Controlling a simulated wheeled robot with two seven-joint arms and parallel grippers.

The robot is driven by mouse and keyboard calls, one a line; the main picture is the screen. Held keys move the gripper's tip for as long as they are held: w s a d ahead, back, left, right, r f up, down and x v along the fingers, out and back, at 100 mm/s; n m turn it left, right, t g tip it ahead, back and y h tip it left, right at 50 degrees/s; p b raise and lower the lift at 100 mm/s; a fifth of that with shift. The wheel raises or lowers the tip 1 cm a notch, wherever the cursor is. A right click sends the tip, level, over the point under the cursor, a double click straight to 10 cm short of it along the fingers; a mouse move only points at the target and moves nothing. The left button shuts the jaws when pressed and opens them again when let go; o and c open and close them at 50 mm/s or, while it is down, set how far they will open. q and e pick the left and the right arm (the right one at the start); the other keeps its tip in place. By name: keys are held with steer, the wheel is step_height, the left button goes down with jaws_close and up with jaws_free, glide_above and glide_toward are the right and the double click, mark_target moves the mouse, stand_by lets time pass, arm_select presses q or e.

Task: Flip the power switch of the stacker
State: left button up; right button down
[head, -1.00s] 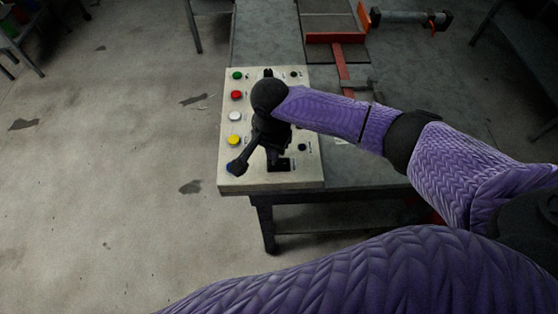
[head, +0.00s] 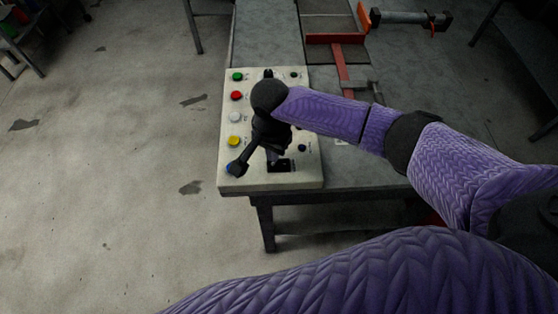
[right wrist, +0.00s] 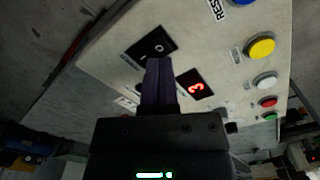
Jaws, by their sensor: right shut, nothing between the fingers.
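The power switch is a black rocker marked "0" on the cream control panel (head: 306,178). It shows near the panel's front edge in the head view (head: 281,167) and at upper middle in the right wrist view (right wrist: 151,45). My right gripper (head: 272,154) is shut and empty, over the panel just beside the switch. In the right wrist view its closed fingertips (right wrist: 159,62) are at the rocker's lower edge and hide a little of it. I cannot tell whether they touch it. My left gripper is not in view.
Green, red, white, yellow and blue buttons line the panel's left side; the yellow one (head: 234,141) is close to my gripper. A red digit display (right wrist: 195,85) is beside the fingers. A grey table (head: 352,176) with a red frame (head: 341,62) extends behind and right.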

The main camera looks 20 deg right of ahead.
mark_target(273, 164)
steer(key=shift+f+b, duration=0.6)
steer(key=shift+f, duration=0.6)
stand_by(1.0)
step_height(273, 164, up, 7)
steer(key=p, duration=0.9)
steer(key=shift+r, duration=0.15)
